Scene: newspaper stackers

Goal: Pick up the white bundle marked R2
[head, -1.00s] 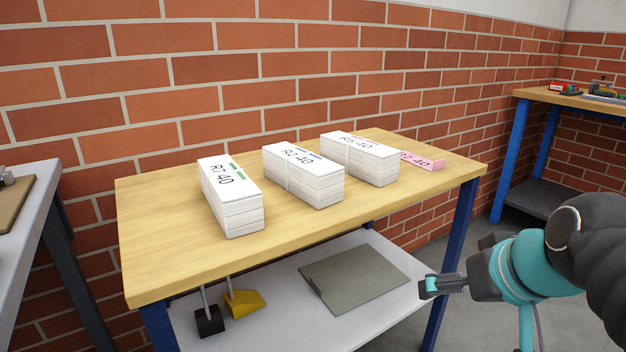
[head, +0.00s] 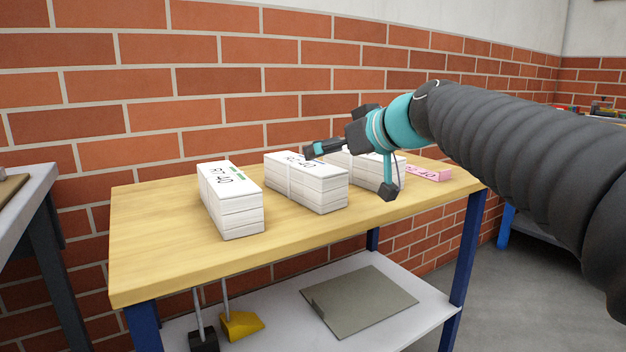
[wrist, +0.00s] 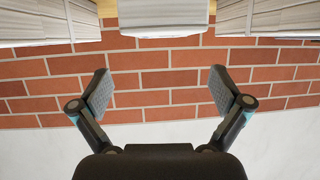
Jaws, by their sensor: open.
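The white bundle marked R2 (head: 318,190) is the middle one of three white bundles on the wooden table (head: 160,262). It is a stacked block with a dark label and a blue mark on top. My gripper (head: 348,170) is above the table, over the right end of R2 and in front of the bundle to its right. Its fingers are spread and empty. It partly hides the R2 label. In the wrist view, my gripper (wrist: 160,88) is open toward the brick wall, with a white bundle (wrist: 163,15) at the top middle; its label is not readable there.
White bundle R7 (head: 232,205) stands left of R2. Another white bundle (head: 358,172) stands right of it, partly hidden by my gripper. A brick wall (head: 120,110) stands behind. The table's front left is clear.

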